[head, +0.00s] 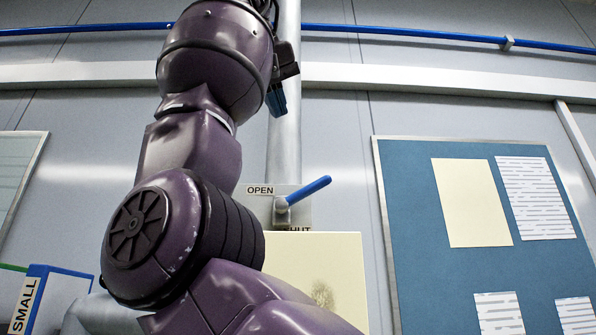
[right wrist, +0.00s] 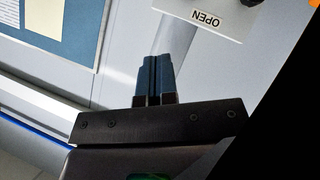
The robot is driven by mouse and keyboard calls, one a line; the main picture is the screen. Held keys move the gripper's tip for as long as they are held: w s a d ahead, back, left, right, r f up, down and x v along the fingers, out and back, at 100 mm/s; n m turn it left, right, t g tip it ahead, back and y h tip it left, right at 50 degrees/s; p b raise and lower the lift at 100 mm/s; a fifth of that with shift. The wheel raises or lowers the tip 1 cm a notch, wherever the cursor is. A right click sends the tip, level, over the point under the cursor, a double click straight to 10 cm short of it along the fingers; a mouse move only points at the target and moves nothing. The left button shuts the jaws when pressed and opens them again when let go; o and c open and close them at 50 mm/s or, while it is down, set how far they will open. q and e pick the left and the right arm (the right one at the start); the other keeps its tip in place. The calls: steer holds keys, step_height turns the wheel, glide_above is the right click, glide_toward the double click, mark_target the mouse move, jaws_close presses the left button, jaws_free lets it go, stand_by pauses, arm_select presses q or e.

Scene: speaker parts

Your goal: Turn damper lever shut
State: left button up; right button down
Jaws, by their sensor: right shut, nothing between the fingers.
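The damper lever has a blue handle (head: 309,190) and a grey pivot on a plate on the vertical duct. The handle slants up to the right from the pivot, away from the OPEN label (head: 260,190) on the pivot's left. A SHUT label (head: 298,230) below is partly hidden. My right gripper (head: 276,101) is above the lever, apart from it, beside the duct. In the right wrist view its fingers (right wrist: 155,80) are together and empty, with the OPEN label (right wrist: 208,19) upside down beyond them. My left gripper is not in view.
The duct (head: 286,150) runs up the grey wall. A cream panel (head: 340,260) stands below the lever. A blue notice board (head: 410,200) with papers hangs at the right. A blue pipe (head: 400,33) crosses high up. A binder marked SMALL (head: 50,300) is at lower left.

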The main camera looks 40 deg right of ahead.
glide_above(304, 193)
steer(key=a, duration=0.3)
step_height(304, 193, down, 5)
steer(key=d+f, duration=0.2)
steer(key=f, duration=0.1)
steer(key=shift+s+d+n+p, duration=0.15)
steer(key=shift+s+n+p, duration=0.25)
steer(key=shift+s, duration=0.15)
